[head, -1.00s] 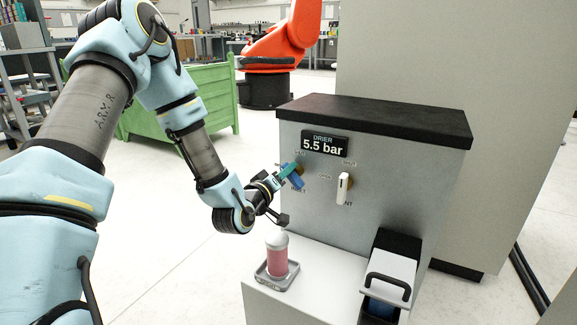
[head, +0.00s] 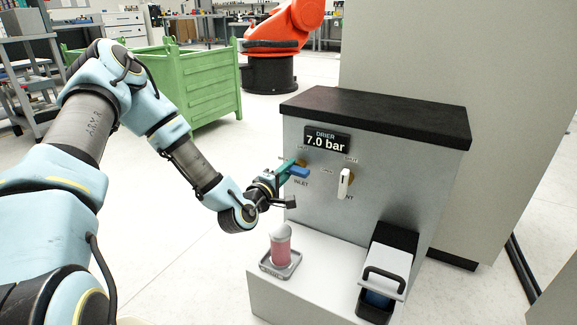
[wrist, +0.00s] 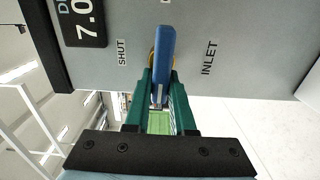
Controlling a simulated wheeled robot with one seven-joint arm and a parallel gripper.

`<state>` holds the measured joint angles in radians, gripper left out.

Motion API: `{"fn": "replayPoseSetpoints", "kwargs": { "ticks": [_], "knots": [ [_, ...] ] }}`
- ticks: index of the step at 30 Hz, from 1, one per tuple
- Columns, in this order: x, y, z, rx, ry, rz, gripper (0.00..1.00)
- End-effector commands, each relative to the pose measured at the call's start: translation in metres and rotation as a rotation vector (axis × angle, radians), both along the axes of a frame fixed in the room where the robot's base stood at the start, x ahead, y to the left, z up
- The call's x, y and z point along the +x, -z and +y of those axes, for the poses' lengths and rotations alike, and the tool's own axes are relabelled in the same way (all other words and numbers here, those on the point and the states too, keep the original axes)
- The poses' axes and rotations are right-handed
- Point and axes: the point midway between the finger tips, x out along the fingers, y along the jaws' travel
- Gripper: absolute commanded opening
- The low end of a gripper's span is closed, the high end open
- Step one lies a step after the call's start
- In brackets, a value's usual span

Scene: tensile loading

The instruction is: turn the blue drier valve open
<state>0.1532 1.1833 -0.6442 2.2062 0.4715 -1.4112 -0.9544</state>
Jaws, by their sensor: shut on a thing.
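The blue valve handle (head: 299,172) is on the front of the grey drier box (head: 392,207), by the INLET label. It lies nearly level in the head view. It also shows in the wrist view (wrist: 164,55), between the SHUT and INLET labels. My gripper (head: 289,168) has its green fingers closed on the blue handle, one on each side in the wrist view (wrist: 161,88). The drier display (head: 325,140) reads 7.0 bar.
A white valve handle (head: 344,183) hangs downward to the right of the blue one. A pink cylinder with a pale cap (head: 281,248) stands in a small tray on the white ledge below. A lidded bin (head: 386,272) is at the right. A green crate (head: 200,95) stands behind my arm.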

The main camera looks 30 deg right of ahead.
Motion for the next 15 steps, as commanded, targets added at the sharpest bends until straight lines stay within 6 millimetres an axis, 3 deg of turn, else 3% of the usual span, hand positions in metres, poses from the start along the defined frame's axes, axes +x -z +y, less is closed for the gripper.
{"fn": "replayPoseSetpoints", "kwargs": {
  "ticks": [15],
  "knots": [
    [-0.0003,0.0016,-0.0001,-0.022,0.001,0.037,0.0]
  ]
}}
